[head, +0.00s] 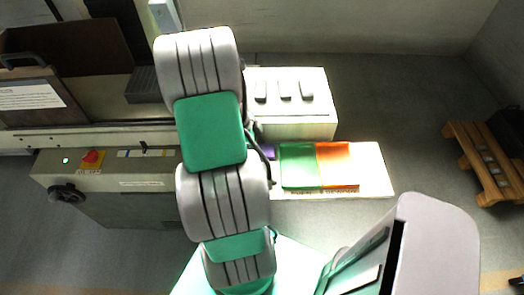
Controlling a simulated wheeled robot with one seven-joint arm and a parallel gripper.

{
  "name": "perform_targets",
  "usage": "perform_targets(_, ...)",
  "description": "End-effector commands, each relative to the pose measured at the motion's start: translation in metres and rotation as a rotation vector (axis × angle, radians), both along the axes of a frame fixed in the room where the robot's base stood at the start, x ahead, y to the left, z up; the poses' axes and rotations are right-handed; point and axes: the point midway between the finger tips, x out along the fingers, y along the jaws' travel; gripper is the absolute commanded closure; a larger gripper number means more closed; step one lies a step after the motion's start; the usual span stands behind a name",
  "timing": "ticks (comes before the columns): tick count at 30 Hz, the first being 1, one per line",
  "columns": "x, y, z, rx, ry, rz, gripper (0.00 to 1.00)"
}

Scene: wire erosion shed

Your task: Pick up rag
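I cannot make out a rag for certain. A green flat piece (298,166) and an orange flat piece (336,164) lie side by side on a pale top (374,172), with a bit of purple (268,152) showing at their left. I cannot tell whether any of these is cloth. My arm runs up the middle of the head view and covers part of the machine and the left end of the pale top. My gripper is not visible.
A machine with a green lamp, a red knob (92,157) and a black handwheel (66,194) stands at left. A white block (291,103) with three grey pieces is behind the pale top. A wooden pallet (484,160) is at far right. Grey floor (415,115) between is clear.

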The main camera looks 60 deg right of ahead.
Motion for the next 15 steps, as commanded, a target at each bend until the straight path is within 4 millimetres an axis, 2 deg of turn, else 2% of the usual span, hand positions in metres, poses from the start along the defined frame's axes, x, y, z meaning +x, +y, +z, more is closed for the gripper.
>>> perform_targets(8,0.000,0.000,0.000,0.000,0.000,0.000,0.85)
perform_targets(15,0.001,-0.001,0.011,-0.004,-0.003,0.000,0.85)
